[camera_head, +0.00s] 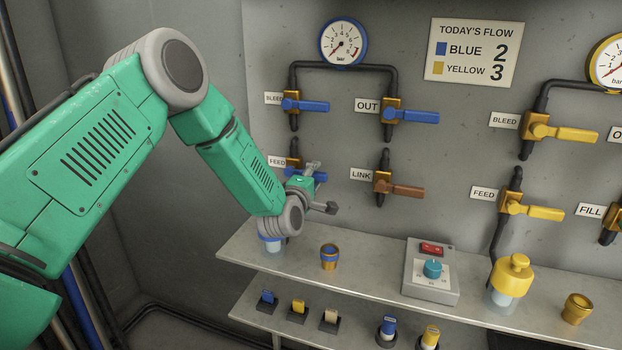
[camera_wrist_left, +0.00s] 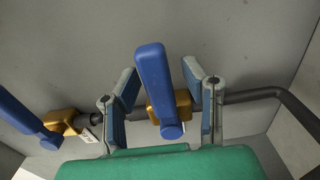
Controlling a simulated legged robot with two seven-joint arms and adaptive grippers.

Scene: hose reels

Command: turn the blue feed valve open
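The blue feed valve (camera_head: 319,176) is on the wall beside its FEED label, partly hidden by my left gripper (camera_head: 321,188). Its blue handle (camera_wrist_left: 153,82) points sideways, across the dark pipe (camera_wrist_left: 250,95). In the left wrist view the handle lies between the two spread fingers of my left gripper (camera_wrist_left: 162,88). Gaps show on both sides, so the fingers are around it but not closed on it. The brass valve body (camera_wrist_left: 182,103) sits behind the handle. My right gripper is not in view.
A blue bleed valve (camera_head: 305,105) is above, a blue OUT valve (camera_head: 411,115) and a brown LINK valve (camera_head: 398,189) to the right. Below is a shelf (camera_head: 375,270) with a brass-and-blue fitting (camera_head: 329,257) and a control box (camera_head: 432,272). A sign (camera_head: 474,52) hangs above.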

